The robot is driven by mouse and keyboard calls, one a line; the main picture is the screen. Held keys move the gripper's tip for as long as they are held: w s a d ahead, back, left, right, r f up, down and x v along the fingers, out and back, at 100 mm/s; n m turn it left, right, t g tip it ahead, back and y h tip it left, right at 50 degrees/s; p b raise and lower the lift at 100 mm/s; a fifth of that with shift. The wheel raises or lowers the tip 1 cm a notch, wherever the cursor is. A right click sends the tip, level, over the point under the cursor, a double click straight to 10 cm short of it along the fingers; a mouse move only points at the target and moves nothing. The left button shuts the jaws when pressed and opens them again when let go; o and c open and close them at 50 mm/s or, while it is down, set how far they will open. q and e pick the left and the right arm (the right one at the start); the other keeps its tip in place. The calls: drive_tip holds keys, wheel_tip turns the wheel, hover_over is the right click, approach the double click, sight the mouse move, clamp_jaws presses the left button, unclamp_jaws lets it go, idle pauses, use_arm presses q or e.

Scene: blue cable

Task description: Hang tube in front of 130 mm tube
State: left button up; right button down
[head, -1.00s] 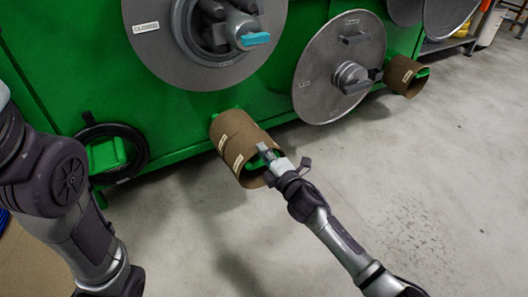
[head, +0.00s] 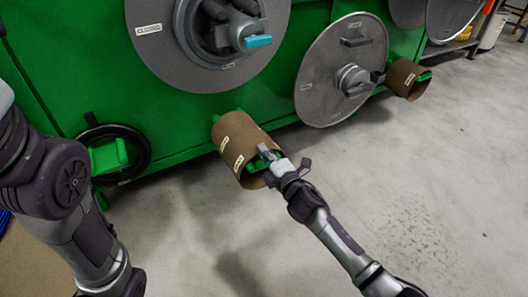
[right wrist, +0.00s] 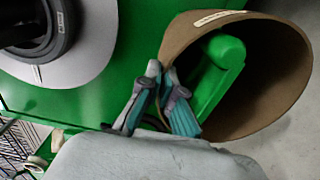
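A brown cardboard tube (head: 233,132) hangs on a green peg low on the green machine; the peg (right wrist: 215,75) shows inside its open end in the right wrist view. Two white labels are on its side, too small to read. A front section and a rear section seem to sit end to end, but the join is unclear. My right gripper (head: 267,155) is at the near rim. In the right wrist view its fingers (right wrist: 161,75) are close together, one each side of the wall of the front tube (right wrist: 175,42). My left gripper is out of view; only its arm shows.
Another brown tube (head: 405,78) hangs on a peg farther right. A black ring (head: 139,150) hangs on a green peg at the left. Large grey discs (head: 318,85) stick out above the tubes. The grey floor (head: 420,200) in front is clear.

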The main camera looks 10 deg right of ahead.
drive_tip(key=shift+f+b, duration=0.3)
drive_tip(key=shift+f, duration=0.2)
idle(0.5)
drive_tip(key=c, duration=1.2)
unclamp_jaws()
drive_tip(key=shift+c, duration=0.2)
drive_tip(key=shift+o, duration=0.2)
drive_tip(key=o, duration=0.5)
drive_tip(key=shift+f, duration=0.2)
drive_tip(key=shift+s+d, duration=0.2)
drive_tip(key=shift+s, duration=0.4)
